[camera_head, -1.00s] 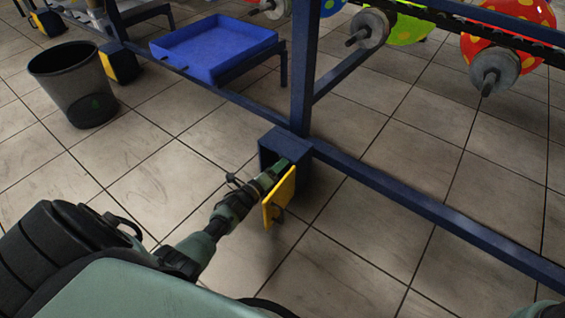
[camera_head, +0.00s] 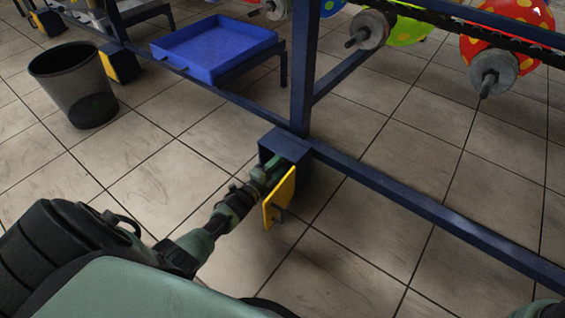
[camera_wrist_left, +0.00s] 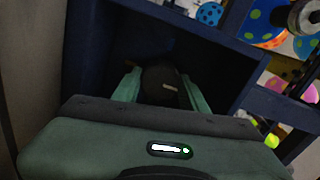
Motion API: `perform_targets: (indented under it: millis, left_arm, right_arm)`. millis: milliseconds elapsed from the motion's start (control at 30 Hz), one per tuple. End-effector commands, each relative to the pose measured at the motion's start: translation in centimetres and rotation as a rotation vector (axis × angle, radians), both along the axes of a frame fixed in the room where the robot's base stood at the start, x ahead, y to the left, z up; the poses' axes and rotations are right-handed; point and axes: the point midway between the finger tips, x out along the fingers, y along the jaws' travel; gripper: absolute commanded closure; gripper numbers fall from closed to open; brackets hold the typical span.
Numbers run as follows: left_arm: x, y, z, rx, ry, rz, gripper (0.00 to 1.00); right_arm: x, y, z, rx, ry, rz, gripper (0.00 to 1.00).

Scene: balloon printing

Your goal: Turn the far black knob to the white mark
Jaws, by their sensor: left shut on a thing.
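The blue box (camera_head: 287,145) at the foot of the frame post has its yellow door (camera_head: 279,199) standing open. My left gripper (camera_head: 272,172) reaches into it, so the inside is mostly hidden in the head view. In the left wrist view, the two green fingers (camera_wrist_left: 162,88) are shut on the black knob (camera_wrist_left: 160,76) inside the dark box. A short pale mark shows on the knob. The white mark to turn to cannot be made out in the dark.
A blue tray (camera_head: 213,52) stands on the frame at the back. A dark mesh bin (camera_head: 72,88) is on the tiled floor at the left. A blue rail (camera_head: 430,209) runs to the lower right. Dotted balloons (camera_head: 505,38) hang at the upper right.

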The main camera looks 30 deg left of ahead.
Motion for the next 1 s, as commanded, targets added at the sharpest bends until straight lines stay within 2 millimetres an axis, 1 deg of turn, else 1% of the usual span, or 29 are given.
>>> perform_targets:
  millis: [233, 567, 600, 633, 667, 1000]
  left_arm:
    - [-0.06, -0.09, -0.12, -0.032, 0.004, -0.001, 0.98]
    - [-0.06, -0.08, -0.12, -0.034, 0.004, -0.001, 0.98]
    - [-0.06, -0.09, -0.12, -0.034, 0.004, -0.001, 0.49]
    - [-0.06, -0.08, -0.11, -0.034, 0.004, -0.001, 0.41]
    - [-0.06, -0.07, -0.1, -0.034, 0.005, 0.0, 0.35]
    - [-0.25, 0.0, 0.04, -0.032, 0.003, 0.0, 0.35]
  right_arm:
    - [-0.01, 0.0, 0.03, 0.0, 0.0, 0.0, 1.0]
    - [-0.02, -0.01, 0.03, 0.0, 0.0, 0.0, 1.0]
    - [-0.02, -0.01, 0.03, 0.0, 0.0, 0.0, 1.0]
    - [-0.02, -0.01, 0.03, 0.0, 0.0, 0.0, 1.0]
    - [-0.02, -0.01, 0.03, 0.0, 0.0, 0.0, 1.0]
    - [-0.02, -0.02, 0.25, 0.0, 0.0, 0.0, 1.0]
